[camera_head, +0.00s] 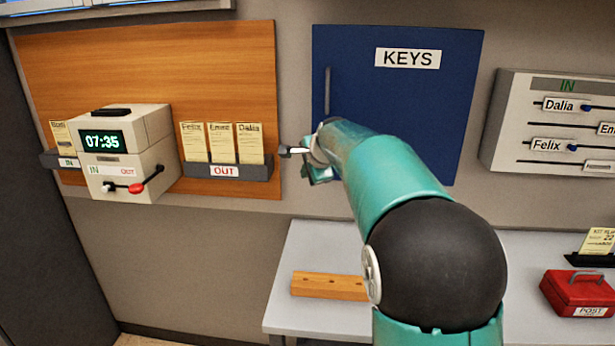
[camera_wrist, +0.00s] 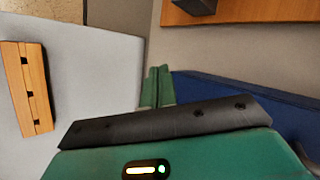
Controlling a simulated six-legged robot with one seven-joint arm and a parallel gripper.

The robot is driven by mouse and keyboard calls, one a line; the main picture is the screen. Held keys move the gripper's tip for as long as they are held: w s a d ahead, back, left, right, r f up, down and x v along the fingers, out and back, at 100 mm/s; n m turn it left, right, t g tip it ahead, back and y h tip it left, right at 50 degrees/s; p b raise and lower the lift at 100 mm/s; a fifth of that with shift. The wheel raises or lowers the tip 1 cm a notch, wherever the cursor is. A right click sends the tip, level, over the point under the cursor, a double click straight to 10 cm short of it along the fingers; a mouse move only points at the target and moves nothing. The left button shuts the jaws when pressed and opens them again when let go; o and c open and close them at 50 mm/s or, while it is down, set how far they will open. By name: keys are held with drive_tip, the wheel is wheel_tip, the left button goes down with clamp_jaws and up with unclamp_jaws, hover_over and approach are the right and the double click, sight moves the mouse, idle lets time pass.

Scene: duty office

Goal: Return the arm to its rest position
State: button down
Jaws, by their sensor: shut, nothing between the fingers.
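My gripper (camera_head: 299,152) is at the end of my teal arm, raised in front of the wall between the OUT card rack (camera_head: 228,169) and the blue KEYS cabinet (camera_head: 398,100). In the wrist view, the two teal fingers of my gripper (camera_wrist: 157,72) lie side by side, shut with nothing between them. The arm stretches forward and up, and its large dark joint covers part of the table.
The table (camera_head: 310,250) below holds a wooden block with holes (camera_head: 326,286), also in the wrist view (camera_wrist: 27,88), and a red POST box (camera_head: 580,293). A time clock (camera_head: 122,150) is at left. A sliding name board (camera_head: 555,125) hangs at right.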

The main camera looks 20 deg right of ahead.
drive_tip(key=s+a+n+g, duration=0.1)
drive_tip(key=s+a+n, duration=0.25)
drive_tip(key=s, duration=0.85)
drive_tip(key=s+a+n+g, duration=0.15)
drive_tip(key=s+n, duration=0.35)
drive_tip(key=s, duration=0.8)
drive_tip(key=s+f+n, duration=0.4)
drive_tip(key=s, duration=0.4)
drive_tip(key=s+f+n+g+h, duration=0.1)
drive_tip(key=s+f+n, duration=0.3)
drive_tip(key=s, duration=0.5)
drive_tip(key=shift+a+f, duration=0.3)
drive_tip(key=shift+a, duration=0.15)
